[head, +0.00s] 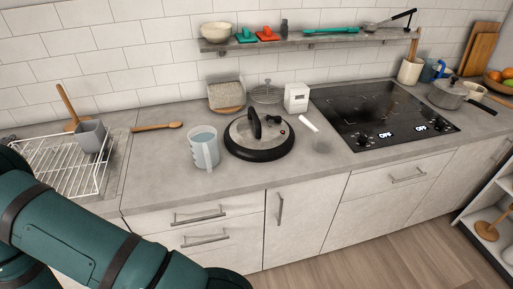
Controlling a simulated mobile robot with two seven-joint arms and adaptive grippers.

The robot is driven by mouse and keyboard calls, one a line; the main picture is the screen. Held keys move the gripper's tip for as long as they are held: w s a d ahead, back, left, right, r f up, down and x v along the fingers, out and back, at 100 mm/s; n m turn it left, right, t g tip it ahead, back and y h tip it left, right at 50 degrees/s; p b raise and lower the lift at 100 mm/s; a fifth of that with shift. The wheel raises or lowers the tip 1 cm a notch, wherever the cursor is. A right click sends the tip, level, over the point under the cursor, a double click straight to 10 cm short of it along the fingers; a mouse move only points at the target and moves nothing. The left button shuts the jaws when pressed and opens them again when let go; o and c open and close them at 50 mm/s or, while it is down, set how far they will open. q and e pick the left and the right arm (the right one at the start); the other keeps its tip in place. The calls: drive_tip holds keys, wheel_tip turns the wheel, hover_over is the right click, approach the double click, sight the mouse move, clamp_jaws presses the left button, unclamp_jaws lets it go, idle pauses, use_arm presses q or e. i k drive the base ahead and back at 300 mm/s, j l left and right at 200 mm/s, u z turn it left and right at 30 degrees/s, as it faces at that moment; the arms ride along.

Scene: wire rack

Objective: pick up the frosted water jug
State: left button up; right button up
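A pale translucent, frosted-looking jug (204,149) with a handle facing front stands upright on the grey counter. It is left of a round pan lid, and no gripper touches it. My teal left arm crosses the lower left of the head view, in front of the lower cabinets. Its gripper is outside the picture. My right arm and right gripper do not show.
The black-rimmed glass lid (259,153) lies close right of the jug. A wire rack (62,168) with a grey cup (91,136) stands at left. A wooden spoon (157,126) lies behind. The counter (158,170) is bare left of the jug.

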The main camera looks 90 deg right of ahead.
sight(203, 139)
drive_tip(key=z, duration=2.15)
drive_tip(key=l+u, duration=0.2)
drive_tip(key=i+j, duration=0.05)
